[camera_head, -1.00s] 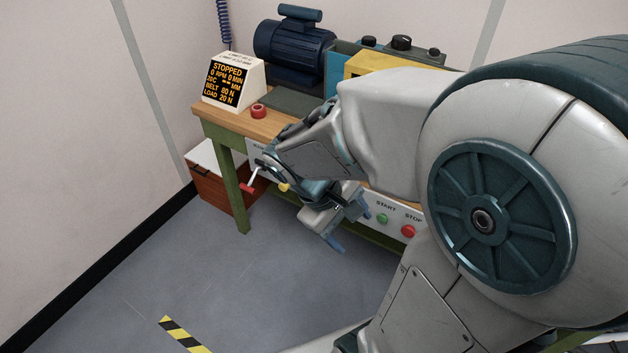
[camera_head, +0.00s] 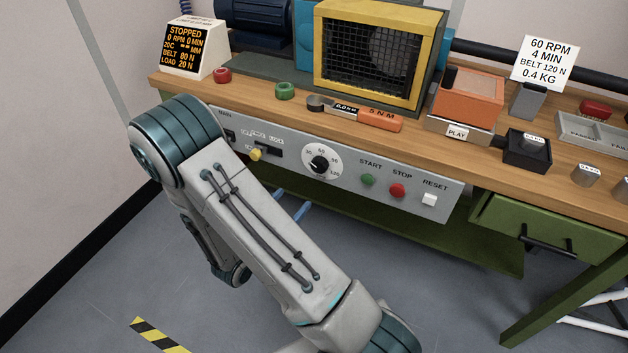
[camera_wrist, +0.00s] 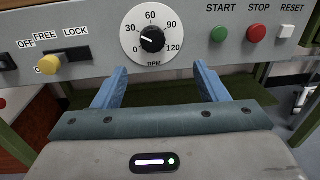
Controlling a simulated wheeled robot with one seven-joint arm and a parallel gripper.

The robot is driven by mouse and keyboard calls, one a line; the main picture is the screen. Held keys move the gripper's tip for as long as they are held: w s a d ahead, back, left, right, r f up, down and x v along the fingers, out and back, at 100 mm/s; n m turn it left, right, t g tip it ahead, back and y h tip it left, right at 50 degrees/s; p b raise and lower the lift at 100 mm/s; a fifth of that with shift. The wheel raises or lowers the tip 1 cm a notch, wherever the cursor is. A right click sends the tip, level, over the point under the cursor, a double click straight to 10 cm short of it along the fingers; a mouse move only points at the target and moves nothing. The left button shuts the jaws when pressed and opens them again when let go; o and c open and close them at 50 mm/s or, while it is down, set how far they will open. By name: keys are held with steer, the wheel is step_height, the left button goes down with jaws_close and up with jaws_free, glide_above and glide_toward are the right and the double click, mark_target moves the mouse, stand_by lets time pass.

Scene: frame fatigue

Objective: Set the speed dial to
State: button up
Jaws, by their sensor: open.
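The speed dial (camera_head: 319,163) is a black knob on a round white scale marked in RPM, on the grey control panel's front. In the wrist view the dial (camera_wrist: 152,39) is ahead and above the fingers, its white mark pointing to the left side of the scale; the exact value is too small to tell. My gripper (camera_wrist: 160,82) is open and empty, its two blue fingers apart below the dial and not touching it. In the head view only blue finger parts (camera_head: 291,203) show below the panel; my arm hides the rest.
A yellow knob (camera_wrist: 50,63) is left of the dial; green START (camera_wrist: 220,34), red STOP (camera_wrist: 257,33) and white RESET (camera_wrist: 287,31) buttons are right. The display (camera_head: 187,46) reads STOPPED, 0 RPM. A card (camera_head: 544,62) reads 60 RPM, 4 MIN, BELT 120 N, 0.4 KG.

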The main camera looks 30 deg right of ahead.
mark_target(317, 169)
steer(key=shift+n, duration=0.4)
steer(key=x, duration=0.9)
steer(key=w+f+x, duration=0.1)
steer(key=x, duration=0.3)
steer(key=shift+w, duration=0.15)
steer(key=shift+a, duration=0.1)
steer(key=shift+f, duration=0.1)
steer(key=c, duration=1)
